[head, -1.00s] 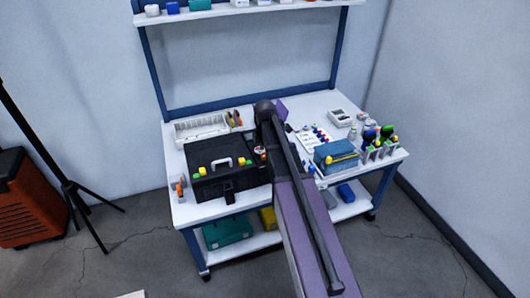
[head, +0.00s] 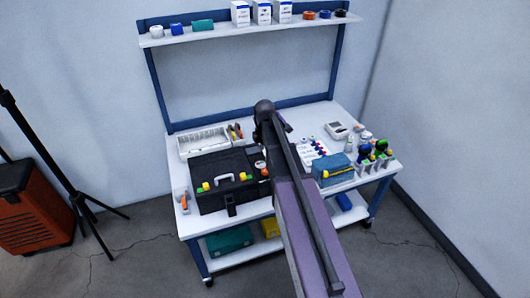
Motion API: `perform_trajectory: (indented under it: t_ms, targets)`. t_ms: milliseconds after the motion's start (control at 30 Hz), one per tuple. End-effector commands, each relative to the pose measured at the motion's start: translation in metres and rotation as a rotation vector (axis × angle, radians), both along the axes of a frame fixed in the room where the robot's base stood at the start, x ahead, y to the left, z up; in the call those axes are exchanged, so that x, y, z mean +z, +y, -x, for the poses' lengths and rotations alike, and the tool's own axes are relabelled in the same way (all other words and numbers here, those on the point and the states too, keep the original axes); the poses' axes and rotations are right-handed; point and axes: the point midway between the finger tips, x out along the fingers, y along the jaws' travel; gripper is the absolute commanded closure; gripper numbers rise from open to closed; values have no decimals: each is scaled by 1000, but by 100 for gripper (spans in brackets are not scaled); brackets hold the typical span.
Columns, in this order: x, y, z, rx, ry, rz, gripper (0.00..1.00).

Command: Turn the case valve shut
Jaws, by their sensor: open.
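The black case (head: 224,170) stands shut on the left part of the white workbench, with a pale handle (head: 232,177) and a dark latch on its front. Small yellow and green pieces (head: 205,187) sit at its front edge. A small round white and red piece (head: 260,165) shows at its right side, close beside my arm, with an orange piece just below. I cannot tell which of these is the valve. My arm reaches over the bench just right of the case. My gripper is hidden behind the arm.
A white bin (head: 204,142) with tools beside it stands behind the case. Right of my arm are a blue pouch (head: 332,170), a sheet with small vials (head: 313,149), a grey device (head: 337,131) and several bottles. A tripod (head: 75,188) stands left of the bench.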

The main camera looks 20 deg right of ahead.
Motion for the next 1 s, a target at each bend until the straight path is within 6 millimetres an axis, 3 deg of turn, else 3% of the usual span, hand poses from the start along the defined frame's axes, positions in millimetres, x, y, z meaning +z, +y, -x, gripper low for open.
perform_trajectory:
  t_ms: [200, 667, 1000]
  targets:
    - [23, 0, 0, 0, 0, 0, 21]
    - [47, 0, 0, 0, 0, 0, 21]
    - [20, 9, 12, -95, 0, 0, 21]
